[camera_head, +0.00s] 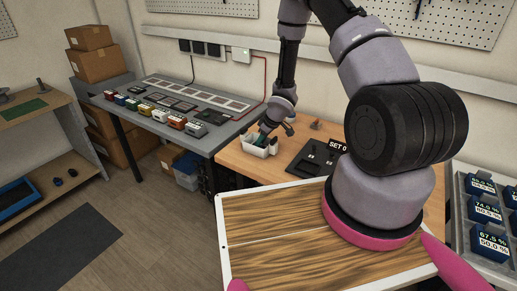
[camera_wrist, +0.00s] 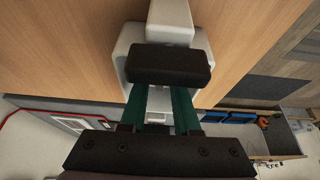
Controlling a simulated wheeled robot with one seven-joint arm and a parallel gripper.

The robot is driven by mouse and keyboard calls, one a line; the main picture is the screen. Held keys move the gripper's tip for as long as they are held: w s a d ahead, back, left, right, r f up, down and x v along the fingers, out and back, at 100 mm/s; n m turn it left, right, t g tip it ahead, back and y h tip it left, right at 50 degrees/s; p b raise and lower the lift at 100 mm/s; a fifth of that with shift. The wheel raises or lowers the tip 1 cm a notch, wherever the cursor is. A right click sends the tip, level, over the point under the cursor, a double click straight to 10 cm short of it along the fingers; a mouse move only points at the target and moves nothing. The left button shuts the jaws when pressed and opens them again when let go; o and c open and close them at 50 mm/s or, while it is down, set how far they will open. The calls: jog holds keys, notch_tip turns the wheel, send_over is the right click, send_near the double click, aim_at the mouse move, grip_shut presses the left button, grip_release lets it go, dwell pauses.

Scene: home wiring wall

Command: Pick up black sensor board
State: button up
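In the head view, my gripper (camera_head: 268,134) reaches down at a small white holder (camera_head: 259,152) on the wooden bench. Dark green pieces (camera_head: 262,140) show at the holder, beside my fingers. In the wrist view, the white holder (camera_wrist: 172,12) lies below my gripper (camera_wrist: 160,105). Two green strips (camera_wrist: 184,108) run between a black block and the black screwed bar of my gripper. I cannot tell whether my fingers are open or closed on anything. I cannot make out a black sensor board with certainty; my gripper may hide it.
A black panel (camera_head: 313,158) with a "SET 0" display stands right of the holder. A grey bench (camera_head: 176,128) with several coloured modules is at left. A white-framed wood-grain panel (camera_head: 270,255) is in front. A rack of blue meters (camera_head: 486,212) stands at right.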

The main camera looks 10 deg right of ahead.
grip_shut()
jog(key=shift+r, duration=0.15)
